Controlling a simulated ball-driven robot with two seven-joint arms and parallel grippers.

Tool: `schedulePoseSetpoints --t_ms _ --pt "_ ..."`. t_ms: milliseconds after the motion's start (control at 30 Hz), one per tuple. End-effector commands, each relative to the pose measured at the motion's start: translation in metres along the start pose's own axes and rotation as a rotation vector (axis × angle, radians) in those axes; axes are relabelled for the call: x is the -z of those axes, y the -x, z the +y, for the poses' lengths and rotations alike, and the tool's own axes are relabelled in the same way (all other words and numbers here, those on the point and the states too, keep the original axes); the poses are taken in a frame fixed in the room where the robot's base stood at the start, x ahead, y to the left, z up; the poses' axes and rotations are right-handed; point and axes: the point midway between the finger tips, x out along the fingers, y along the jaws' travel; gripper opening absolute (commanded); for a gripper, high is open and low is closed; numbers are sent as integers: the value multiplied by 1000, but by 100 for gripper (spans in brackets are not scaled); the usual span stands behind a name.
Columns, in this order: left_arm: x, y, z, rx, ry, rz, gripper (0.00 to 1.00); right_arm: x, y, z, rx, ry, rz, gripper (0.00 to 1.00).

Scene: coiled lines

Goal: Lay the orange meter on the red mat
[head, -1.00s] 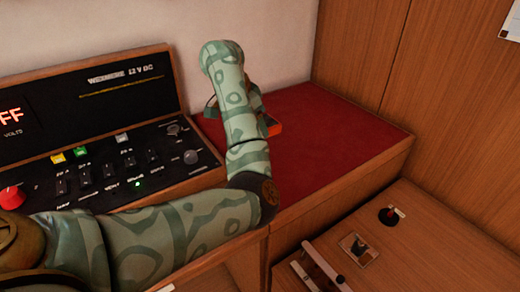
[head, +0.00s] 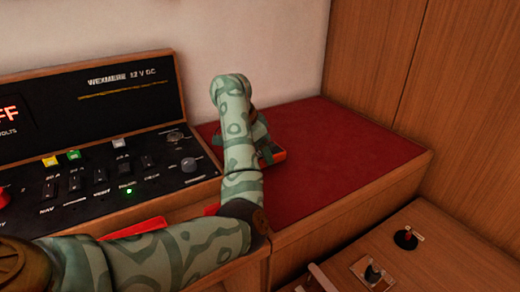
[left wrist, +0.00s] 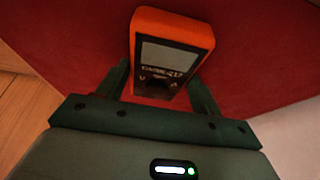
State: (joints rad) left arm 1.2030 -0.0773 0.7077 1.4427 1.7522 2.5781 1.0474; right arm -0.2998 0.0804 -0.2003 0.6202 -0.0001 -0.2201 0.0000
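The orange meter (left wrist: 205,37), a block with a grey screen and dark face, sits between the two fingers of my left gripper (left wrist: 160,82) in the left wrist view. The fingers lie along its sides and appear closed on it. In the head view a bit of the meter (head: 278,156) shows past my patterned left forearm, which hides most of the gripper. The red mat (head: 340,150) lies under the meter on a wooden ledge. I cannot tell whether the meter touches it. My right gripper is in neither view.
A black switch panel (head: 95,185) with knobs stands left of the mat. A wall rises behind, with a wooden panel (head: 465,110) at the right. A lower wooden surface (head: 440,255) in front carries small switches. Red patches (head: 135,229) show behind my arm. The mat's right side is clear.

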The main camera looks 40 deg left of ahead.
Motion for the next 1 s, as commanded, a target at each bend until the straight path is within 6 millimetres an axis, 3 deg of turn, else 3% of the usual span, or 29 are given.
schedulePoseSetpoints --t_ms 33,67,433,800,1000 --pt "0 0 0 0 0 0 79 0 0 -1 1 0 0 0" --pt "0 0 0 0 0 0 87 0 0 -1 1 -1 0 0" --pt "2 9 0 1 0 2 87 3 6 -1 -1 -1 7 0" --pt "5 96 0 2 1 7 87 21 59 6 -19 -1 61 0" --pt "3 121 0 0 -1 3 87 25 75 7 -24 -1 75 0"
